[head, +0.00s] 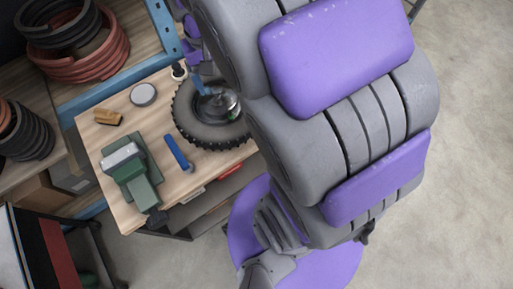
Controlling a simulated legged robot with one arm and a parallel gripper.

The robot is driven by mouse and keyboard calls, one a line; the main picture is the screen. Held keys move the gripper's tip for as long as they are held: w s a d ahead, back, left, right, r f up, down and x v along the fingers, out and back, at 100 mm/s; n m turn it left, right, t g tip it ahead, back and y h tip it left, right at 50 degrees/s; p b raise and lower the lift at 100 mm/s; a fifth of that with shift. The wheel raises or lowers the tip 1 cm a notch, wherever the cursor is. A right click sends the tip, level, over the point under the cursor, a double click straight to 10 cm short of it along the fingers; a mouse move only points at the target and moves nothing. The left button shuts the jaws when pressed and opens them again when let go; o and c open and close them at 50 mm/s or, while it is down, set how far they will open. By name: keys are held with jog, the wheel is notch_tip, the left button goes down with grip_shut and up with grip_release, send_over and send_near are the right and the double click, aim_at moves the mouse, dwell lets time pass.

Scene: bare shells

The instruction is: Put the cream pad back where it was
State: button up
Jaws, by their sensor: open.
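I cannot make out a cream pad in the head view. The wooden workbench (100,150) is at the left of my arm. Small purple and grey parts that look like my gripper (192,52) show past the edge of my arm, above the bench's far right side near the tyre. My arm hides much of this end, and the fingertips are not clear. It is open, and I see nothing held in it.
On the bench are a black tyre (190,128) with metal and blue pieces in its middle, a green vise (134,176), a blue tool (179,153), a brown brush (107,117), a round tin (143,94) and a dark bottle (178,71). Coiled hoses (85,68) fill a shelf. Floor is clear right.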

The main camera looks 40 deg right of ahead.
jog(key=s+a+f+n, duration=0.1)
jog(key=s, duration=0.8)
jog(key=s+a+f+n, duration=0.1)
jog(key=s+f+n, duration=0.1)
jog(key=s, duration=0.7)
jog(key=shift+s+a+f+g+y, duration=0.15)
jog(key=shift+s+a+g+y, duration=0.15)
jog(key=shift+s, duration=0.05)
jog(key=shift+d+f+b, duration=0.1)
jog(key=shift+f+b, duration=1.2)
jog(key=shift+f, duration=0.05)
